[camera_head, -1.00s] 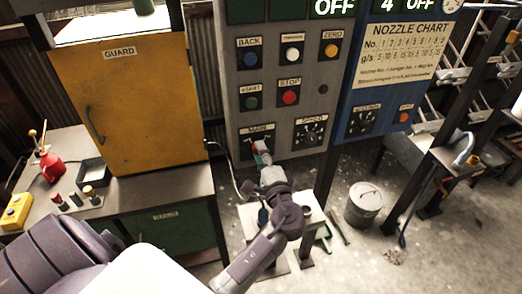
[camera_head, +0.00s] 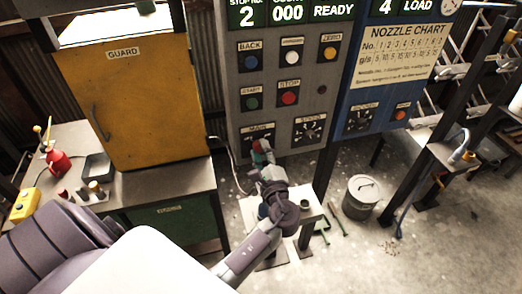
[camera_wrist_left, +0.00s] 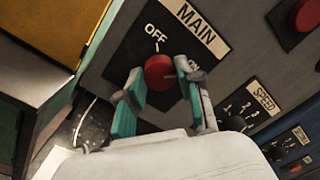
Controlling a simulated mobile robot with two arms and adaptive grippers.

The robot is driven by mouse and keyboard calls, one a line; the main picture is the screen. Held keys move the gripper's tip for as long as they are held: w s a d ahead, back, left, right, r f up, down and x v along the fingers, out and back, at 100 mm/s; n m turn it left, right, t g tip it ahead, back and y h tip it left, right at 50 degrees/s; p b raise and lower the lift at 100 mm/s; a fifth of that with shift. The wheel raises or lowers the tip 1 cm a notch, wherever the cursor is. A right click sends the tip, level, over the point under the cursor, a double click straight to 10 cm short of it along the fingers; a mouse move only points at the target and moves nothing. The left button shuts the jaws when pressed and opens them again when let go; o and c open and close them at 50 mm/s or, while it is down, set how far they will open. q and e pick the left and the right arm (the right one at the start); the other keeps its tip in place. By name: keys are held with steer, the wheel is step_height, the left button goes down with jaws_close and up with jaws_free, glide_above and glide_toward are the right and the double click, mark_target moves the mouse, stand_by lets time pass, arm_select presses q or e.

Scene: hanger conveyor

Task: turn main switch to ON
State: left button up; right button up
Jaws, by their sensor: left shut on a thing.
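The main switch is a red round knob (camera_wrist_left: 159,71) on a black plate labelled MAIN, low on the grey control panel (camera_head: 305,75). OFF is printed at its upper left; ON, at its right, is partly hidden by a finger. My right gripper is in neither view.
Displays on the grey panel (camera_head: 333,11) and blue panel (camera_head: 418,6) are lit, reading READY and LOAD. The SPEED dial (camera_head: 310,129) is right of the switch.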

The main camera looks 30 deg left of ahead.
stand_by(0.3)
arm_select(q)
steer(key=o, duration=1.2)
steer(key=shift+c, duration=0.2)
steer(key=shift+s+d, duration=0.15)
steer(key=shift+d, duration=0.05)
steer(key=v, duration=1.1)
steer(key=shift+d, duration=0.15)
steer(key=shift+s, duration=0.1)
